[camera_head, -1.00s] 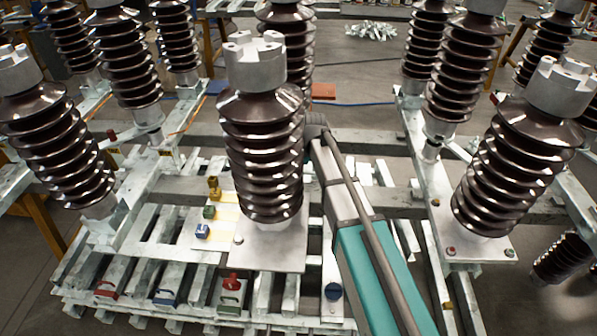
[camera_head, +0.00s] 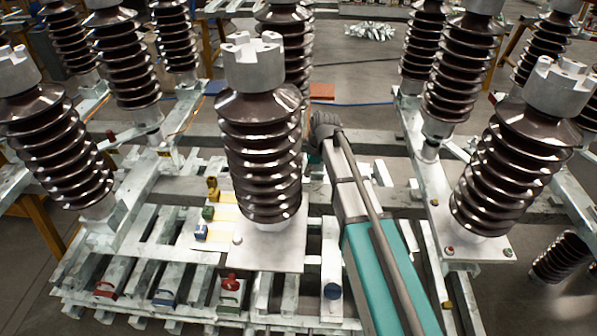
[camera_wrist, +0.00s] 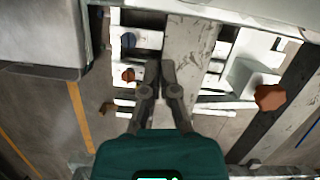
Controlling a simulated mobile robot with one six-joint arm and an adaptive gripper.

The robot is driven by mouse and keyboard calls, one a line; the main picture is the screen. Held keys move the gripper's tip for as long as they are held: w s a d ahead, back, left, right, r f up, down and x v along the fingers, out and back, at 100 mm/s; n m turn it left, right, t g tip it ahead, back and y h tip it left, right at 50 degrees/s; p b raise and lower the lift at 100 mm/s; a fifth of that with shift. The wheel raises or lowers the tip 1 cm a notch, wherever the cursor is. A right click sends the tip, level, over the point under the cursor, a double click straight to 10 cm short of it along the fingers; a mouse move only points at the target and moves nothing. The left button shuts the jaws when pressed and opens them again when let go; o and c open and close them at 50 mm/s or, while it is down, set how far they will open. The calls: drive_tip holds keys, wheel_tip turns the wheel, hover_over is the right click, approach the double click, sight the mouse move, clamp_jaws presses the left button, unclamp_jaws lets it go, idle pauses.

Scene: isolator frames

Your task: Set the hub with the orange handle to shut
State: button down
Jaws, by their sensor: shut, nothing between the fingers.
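My gripper (camera_wrist: 160,72) shows in the wrist view, its two dark fingers together with nothing between them, above a pale metal beam (camera_wrist: 190,50). In the head view my arm reaches behind the central brown insulator, which hides the gripper. I cannot pick out a clearly orange handle in the head view. In the wrist view a rust-orange faceted knob (camera_wrist: 270,97) is right of the fingers, apart from them. A smaller orange-red knob (camera_wrist: 128,75) and a brownish one (camera_wrist: 106,108) are left of the fingers. I cannot tell which belongs to the hub.
The central insulator (camera_head: 260,150) stands close beside my arm. Yellow (camera_head: 213,188), green (camera_head: 208,213) and blue (camera_head: 201,232) blocks are at its left. Another insulator (camera_head: 510,165) stands at the right.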

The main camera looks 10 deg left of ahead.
drive_tip(key=p+v, duration=0.8)
drive_tip(key=v, duration=0.1)
drive_tip(key=shift+s+r+p, duration=0.2)
drive_tip(key=shift+r+p, duration=0.2)
drive_tip(key=shift+r, duration=0.05)
drive_tip(key=shift+s, duration=0.1)
drive_tip(key=s+d+n+h, duration=0.2)
drive_tip(key=s+d+n, duration=1.3)
drive_tip(key=s+d, duration=0.2)
drive_tip(key=d, duration=0.2)
drive_tip(key=shift+s+d+f+n+t+h, duration=0.3)
drive_tip(key=shift+h, duration=0.1)
